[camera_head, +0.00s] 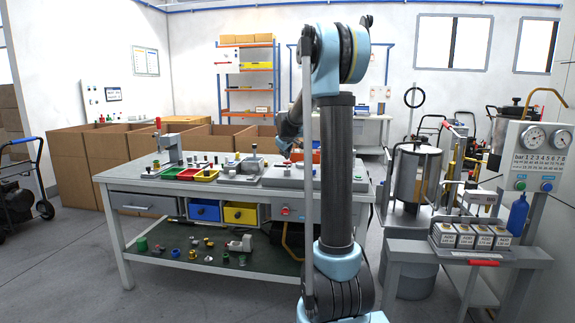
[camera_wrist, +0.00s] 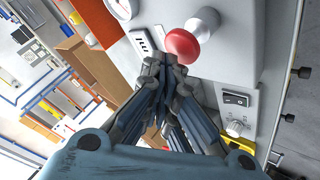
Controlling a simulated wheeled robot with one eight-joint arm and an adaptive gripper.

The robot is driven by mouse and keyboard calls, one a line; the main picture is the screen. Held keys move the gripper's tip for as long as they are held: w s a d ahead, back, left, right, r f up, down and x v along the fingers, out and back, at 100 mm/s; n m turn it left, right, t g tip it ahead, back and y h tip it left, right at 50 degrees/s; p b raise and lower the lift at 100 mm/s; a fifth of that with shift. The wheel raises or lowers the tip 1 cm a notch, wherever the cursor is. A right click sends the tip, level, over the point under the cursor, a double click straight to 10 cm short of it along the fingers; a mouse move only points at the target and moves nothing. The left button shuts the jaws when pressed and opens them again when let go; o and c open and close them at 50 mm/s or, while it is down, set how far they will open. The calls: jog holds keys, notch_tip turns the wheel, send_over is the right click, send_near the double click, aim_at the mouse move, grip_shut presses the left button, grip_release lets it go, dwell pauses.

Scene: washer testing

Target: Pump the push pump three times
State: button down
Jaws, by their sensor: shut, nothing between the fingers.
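A red round knob (camera_wrist: 182,45) on a white stem stands out from a light grey panel (camera_wrist: 240,45) in the wrist view; it looks like the push pump's head, though I cannot be sure. My gripper (camera_wrist: 168,68) is shut and empty. Its fingertips are just below the red knob in the picture; whether they touch it I cannot tell. In the head view my arm's end is over the workbench (camera_head: 150,207), and my own arm hides part of that area.
On the panel are a black rocker switch (camera_wrist: 237,99) and a small round dial (camera_wrist: 235,127).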

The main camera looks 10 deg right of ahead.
jog(key=shift+r, duration=0.1)
jog(key=shift+r, duration=2.95)
